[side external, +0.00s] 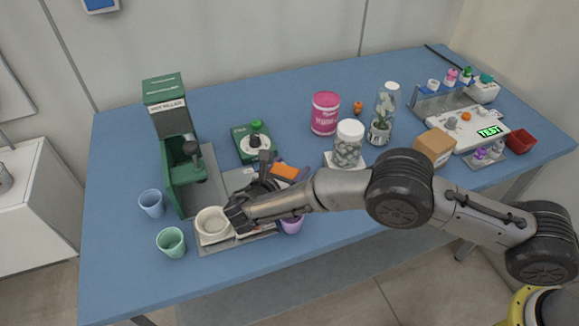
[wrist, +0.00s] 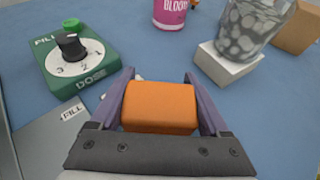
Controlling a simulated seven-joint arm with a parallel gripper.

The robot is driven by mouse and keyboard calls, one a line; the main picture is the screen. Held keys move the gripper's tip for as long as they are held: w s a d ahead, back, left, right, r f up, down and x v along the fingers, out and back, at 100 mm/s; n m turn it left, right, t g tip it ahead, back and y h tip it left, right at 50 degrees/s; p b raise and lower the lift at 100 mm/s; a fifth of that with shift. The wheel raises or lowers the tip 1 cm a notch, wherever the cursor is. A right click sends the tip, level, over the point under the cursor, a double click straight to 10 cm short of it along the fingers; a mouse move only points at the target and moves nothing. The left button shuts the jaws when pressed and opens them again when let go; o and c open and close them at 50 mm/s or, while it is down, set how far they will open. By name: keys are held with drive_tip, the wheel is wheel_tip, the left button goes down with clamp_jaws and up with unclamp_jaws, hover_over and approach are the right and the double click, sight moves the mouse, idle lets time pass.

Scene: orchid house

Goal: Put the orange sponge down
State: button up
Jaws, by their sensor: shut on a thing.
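The orange sponge (wrist: 160,107) is a small block between the two fingers of my gripper (wrist: 158,88) in the wrist view. The fingers touch its left and right sides, so my gripper is shut on it. In the side external view, the orange sponge (side external: 285,171) shows beyond my wrist, near the grey tray with the white bowl. I cannot tell whether its underside touches anything.
A green dose dial box (wrist: 75,55) stands left of the sponge. A jar of pebbles on a white block (wrist: 225,65) stands to the right. A pink tub (side external: 325,113) is farther back. A grey tray (side external: 215,248) holds a white bowl (side external: 211,222).

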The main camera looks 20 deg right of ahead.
drive_tip(key=shift+f, duration=0.2)
drive_tip(key=o, duration=1.2)
drive_tip(key=shift+r, duration=0.15)
drive_tip(key=shift+s+a+r, duration=0.2)
drive_tip(key=shift+s+r, duration=0.05)
drive_tip(key=v, duration=1.1)
drive_tip(key=shift+s+a+r, duration=0.1)
